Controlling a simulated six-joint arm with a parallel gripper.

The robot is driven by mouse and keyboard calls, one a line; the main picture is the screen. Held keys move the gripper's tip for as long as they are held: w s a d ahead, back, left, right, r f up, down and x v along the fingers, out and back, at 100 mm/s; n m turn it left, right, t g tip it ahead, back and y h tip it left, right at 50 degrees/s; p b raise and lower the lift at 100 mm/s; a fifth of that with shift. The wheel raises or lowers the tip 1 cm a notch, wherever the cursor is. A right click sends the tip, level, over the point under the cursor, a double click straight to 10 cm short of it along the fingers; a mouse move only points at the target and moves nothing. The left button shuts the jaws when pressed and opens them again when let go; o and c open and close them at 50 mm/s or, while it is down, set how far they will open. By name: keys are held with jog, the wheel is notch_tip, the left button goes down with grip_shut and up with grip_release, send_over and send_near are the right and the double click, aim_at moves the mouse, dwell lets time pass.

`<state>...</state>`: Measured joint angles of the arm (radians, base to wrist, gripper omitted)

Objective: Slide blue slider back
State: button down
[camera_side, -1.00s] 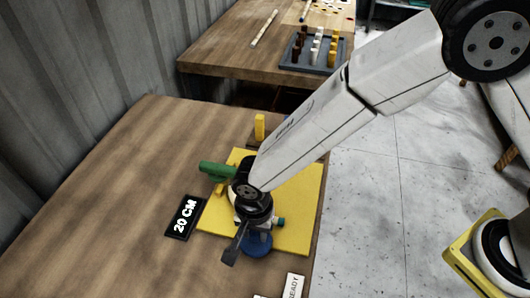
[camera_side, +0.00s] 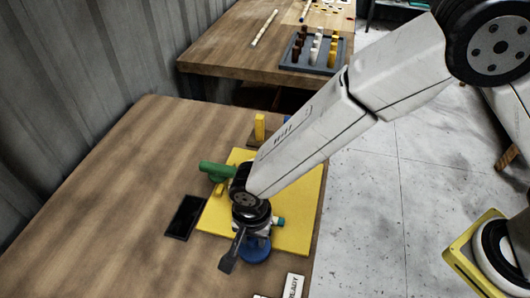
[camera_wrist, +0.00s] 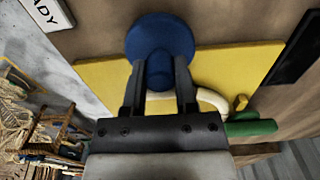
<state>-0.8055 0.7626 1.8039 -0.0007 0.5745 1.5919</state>
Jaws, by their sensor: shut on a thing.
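The blue slider (camera_wrist: 160,38) has a round blue body with a knob at the edge of the yellow board (camera_wrist: 105,82). It also shows in the side view (camera_side: 255,250), partly covered by my wrist. My gripper (camera_wrist: 159,82) is shut on the slider's knob, one finger on each side. In the side view my gripper (camera_side: 242,245) is over the near end of the yellow board (camera_side: 295,235). A pale curved rattan piece (camera_wrist: 212,98) lies on the board beside my right finger, and part of it is hidden behind the gripper.
A green part (camera_side: 217,170) sits at the board's left side, with a yellow upright block (camera_side: 260,127) behind. A dark display (camera_side: 185,217) lies left of the board. A READY label (camera_side: 293,287) is at the near edge. The table's left side is clear.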

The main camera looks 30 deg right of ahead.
jog(key=shift+s+a, duration=0.9)
jog(key=shift+a, duration=0.1)
jog(key=shift+c, duration=1.9)
grip_release()
notch_tip(320, 180, up, 8)
